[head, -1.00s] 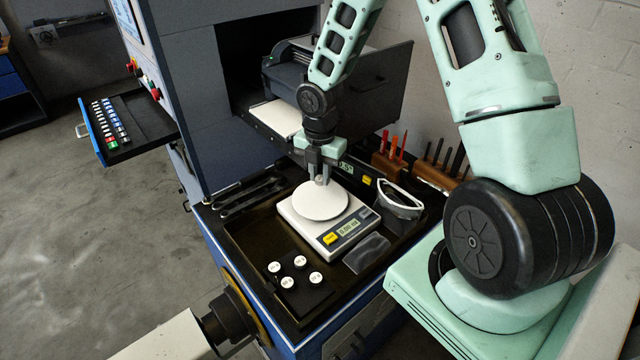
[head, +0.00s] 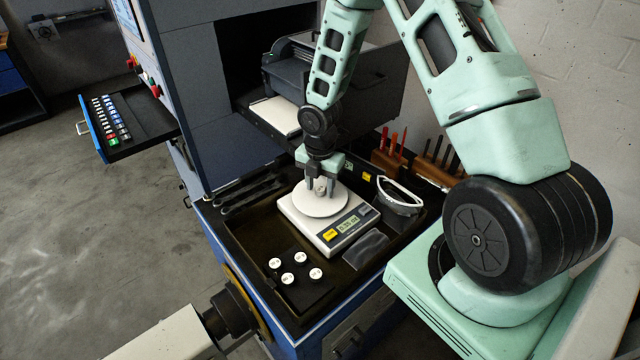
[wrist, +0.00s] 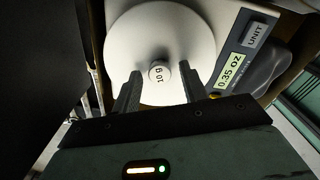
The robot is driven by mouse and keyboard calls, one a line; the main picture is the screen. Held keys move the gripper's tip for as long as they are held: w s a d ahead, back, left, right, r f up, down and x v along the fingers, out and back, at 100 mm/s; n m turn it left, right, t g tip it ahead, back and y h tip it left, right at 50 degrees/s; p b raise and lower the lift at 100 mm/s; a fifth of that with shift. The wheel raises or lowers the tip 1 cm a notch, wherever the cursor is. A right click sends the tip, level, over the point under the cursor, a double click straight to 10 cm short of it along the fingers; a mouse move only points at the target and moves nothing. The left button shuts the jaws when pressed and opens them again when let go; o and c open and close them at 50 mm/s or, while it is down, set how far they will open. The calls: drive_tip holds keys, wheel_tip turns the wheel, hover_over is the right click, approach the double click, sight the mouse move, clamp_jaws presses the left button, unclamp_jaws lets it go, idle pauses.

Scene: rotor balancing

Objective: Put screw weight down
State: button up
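The screw weight, a small pale round piece marked 10 g (wrist: 158,72), stands on the white round pan of the scale (head: 311,203). It also shows in the head view (head: 320,184). My gripper (head: 321,190) is low over the pan with its fingers spread on either side of the weight. In the wrist view a gap shows between each finger and the weight.
Several white-topped weights (head: 301,257) sit in a dark holder in front of the scale. A black tray (head: 243,238) surrounds the scale. Safety glasses (head: 400,192) lie to its right. Red-handled tools (head: 393,143) stand behind. An open drawer (head: 118,125) juts out at left.

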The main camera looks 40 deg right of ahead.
sight(320, 189)
wheel_tip(320, 189, up, 12)
drive_tip(key=b, duration=0.3)
drive_tip(key=s+a+r+m, duration=0.3)
drive_tip(key=s+a, duration=0.2)
drive_tip(key=a, duration=0.3)
drive_tip(key=s+a+r+m, duration=0.3)
drive_tip(key=s+a+m, duration=0.1)
drive_tip(key=a, duration=0.5)
drive_tip(key=s+a+r+m, duration=0.1)
drive_tip(key=s+a+m, duration=0.2)
drive_tip(key=s, duration=0.4)
drive_tip(key=s+a+r+m, duration=0.2)
drive_tip(key=s+a+m, duration=0.2)
drive_tip(key=s, duration=0.4)
drive_tip(key=shift+s+a+m+y, duration=0.15)
drive_tip(key=shift+a+m+y, duration=0.2)
drive_tip(key=shift+m, duration=0.25)
wheel_tip(320, 189, down, 12)
drive_tip(key=b, duration=1.2)
drive_tip(key=shift+f, duration=0.25)
